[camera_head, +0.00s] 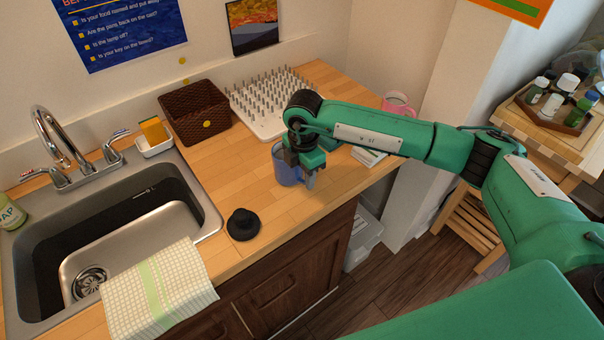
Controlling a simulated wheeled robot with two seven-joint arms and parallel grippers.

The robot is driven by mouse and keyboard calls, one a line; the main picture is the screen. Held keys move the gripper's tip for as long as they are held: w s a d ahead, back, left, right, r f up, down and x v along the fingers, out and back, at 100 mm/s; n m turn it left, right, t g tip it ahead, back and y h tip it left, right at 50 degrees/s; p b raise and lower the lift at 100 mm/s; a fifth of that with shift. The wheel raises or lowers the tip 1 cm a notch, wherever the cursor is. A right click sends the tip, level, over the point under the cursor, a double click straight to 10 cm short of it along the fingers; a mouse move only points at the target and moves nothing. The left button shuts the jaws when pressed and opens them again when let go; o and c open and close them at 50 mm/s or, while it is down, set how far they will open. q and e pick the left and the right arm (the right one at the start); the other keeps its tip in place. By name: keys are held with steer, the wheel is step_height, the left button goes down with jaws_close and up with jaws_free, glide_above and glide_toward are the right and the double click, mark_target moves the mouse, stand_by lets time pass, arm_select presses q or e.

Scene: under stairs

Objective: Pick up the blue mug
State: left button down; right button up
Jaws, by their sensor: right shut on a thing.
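The blue mug (286,169) is upright at the counter's front part, right of the sink. My right gripper (308,178) comes down over the mug's right side and is shut on it. The gripper hides part of the mug's rim and its right side. I cannot tell whether the mug's base touches the counter. My left gripper is not in view.
A black sink stopper (243,224) lies left of the mug. A white peg rack (268,101) and a brown basket (195,111) stand behind. A pink mug (397,103) is at the back right. The sink (205,205) is at the left.

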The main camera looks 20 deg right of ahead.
step_height(320, 180, up, 19)
steer(key=b, duration=0.4)
stand_by(0.7)
steer(key=shift+r, duration=0.2)
steer(key=o, duration=0.6)
steer(key=shift+c, duration=0.2)
jaws_close()
